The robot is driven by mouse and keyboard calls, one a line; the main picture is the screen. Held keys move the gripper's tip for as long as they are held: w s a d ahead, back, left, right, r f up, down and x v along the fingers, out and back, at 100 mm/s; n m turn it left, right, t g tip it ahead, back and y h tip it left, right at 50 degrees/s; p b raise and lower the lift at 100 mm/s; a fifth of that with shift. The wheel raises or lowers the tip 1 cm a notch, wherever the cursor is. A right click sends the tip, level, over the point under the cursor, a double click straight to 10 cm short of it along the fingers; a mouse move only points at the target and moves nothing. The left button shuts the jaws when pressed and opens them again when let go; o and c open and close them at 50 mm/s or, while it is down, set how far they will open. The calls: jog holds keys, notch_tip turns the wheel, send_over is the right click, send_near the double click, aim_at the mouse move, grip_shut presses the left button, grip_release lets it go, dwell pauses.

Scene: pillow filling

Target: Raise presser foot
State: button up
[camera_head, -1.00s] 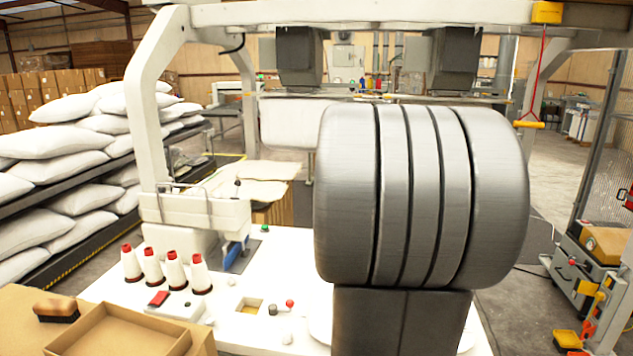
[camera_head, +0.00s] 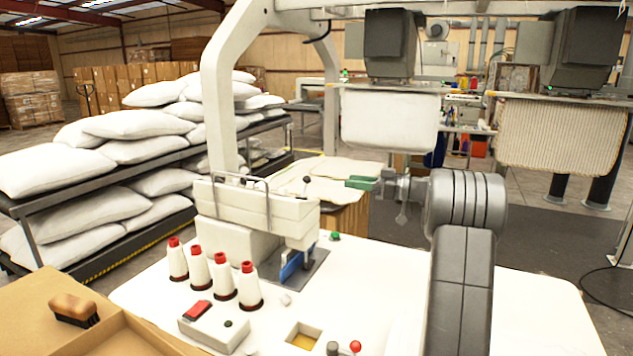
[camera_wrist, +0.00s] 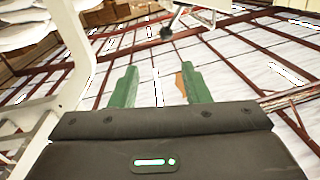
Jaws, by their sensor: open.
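The white sewing machine (camera_head: 250,212) stands on the white table, with its head end at the right. A short lever with a dark ball knob (camera_head: 307,180) stands up at the top of that end. A dark ball on a thin rod (camera_wrist: 167,33) shows beyond my fingers in the wrist view. A blue part (camera_head: 292,266) sits low under the machine head; the presser foot itself is too small to make out. My gripper (camera_head: 362,183) has green fingers and is to the right of the knob, apart from it. In the wrist view my gripper (camera_wrist: 160,88) is open and empty.
Several thread cones (camera_head: 222,276) stand in front of the machine. A control box with a red switch (camera_head: 197,310) and a red ball knob (camera_head: 355,347) are nearer. White fabric (camera_head: 330,170) lies behind the machine. A white frame post (camera_head: 217,100) rises at the left.

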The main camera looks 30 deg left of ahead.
aim_at(306, 180)
jog(key=shift+n+g, duration=0.3)
jog(key=shift+g, duration=0.3)
jog(key=x, duration=0.4)
jog(key=p+x, duration=0.1)
jog(key=x, duration=0.4)
jog(key=f+x, duration=0.1)
jog(key=x, duration=0.4)
jog(key=shift+s+f+p, duration=0.1)
jog(key=shift+s+p, duration=0.05)
jog(key=shift+p, duration=0.2)
jog(key=shift+c, duration=0.2)
grip_shut()
